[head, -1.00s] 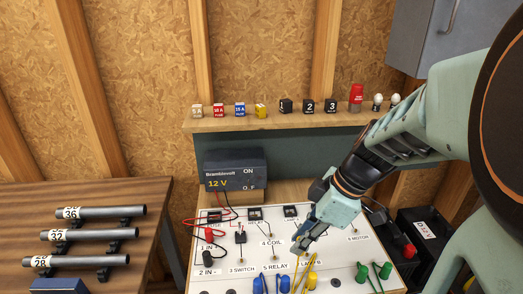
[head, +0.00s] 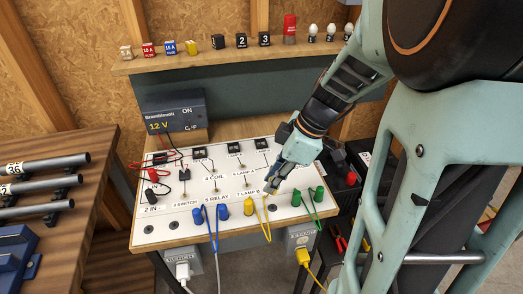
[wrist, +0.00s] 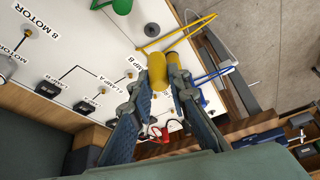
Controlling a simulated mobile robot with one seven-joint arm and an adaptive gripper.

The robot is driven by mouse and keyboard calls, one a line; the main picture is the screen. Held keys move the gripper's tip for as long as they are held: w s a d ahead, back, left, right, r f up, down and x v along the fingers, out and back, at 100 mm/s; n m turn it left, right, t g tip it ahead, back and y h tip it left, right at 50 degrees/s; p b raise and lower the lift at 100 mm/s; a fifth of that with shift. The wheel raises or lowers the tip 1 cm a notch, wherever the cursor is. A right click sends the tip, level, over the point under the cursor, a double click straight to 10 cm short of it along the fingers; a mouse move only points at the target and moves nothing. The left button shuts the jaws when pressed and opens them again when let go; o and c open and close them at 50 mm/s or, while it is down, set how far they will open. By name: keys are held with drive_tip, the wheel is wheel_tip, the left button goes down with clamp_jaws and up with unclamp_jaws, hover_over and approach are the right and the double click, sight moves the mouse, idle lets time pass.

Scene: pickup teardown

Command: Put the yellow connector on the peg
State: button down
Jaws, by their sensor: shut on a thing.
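My gripper (head: 270,190) is low over the front part of the white board (head: 165,235), near the 7 LAMP B label. In the wrist view its fingers are closed around a yellow connector (wrist: 157,72), with a yellow wire (wrist: 185,32) beside it. A second yellow connector (head: 249,206) stands at the board's front edge; in the wrist view it (wrist: 173,58) is just behind the held one. Small brass pegs show on the board, one near the RELAY label (head: 215,188). The spot right under the held connector is hidden by my gripper.
Two blue connectors (head: 197,216) stand left of the yellow one, and green connectors (head: 296,197) stand to the right. A 12 V supply (head: 174,121) is behind the board. A shelf (head: 130,68) with small blocks runs along the back. Pipes (head: 45,168) lie on the left table.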

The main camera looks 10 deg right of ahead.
drive_tip(key=shift+d+f, duration=0.15)
drive_tip(key=shift+f, duration=0.05)
drive_tip(key=b, duration=0.3)
hover_over(272, 206)
drive_tip(key=shift+f, duration=2.4)
drive_tip(key=shift+f+b, duration=0.9)
drive_tip(key=c, duration=1.8)
unclamp_jaws()
drive_tip(key=shift+o, duration=0.2)
drive_tip(key=shift+d+r, duration=0.1)
drive_tip(key=shift+r, duration=0.05)
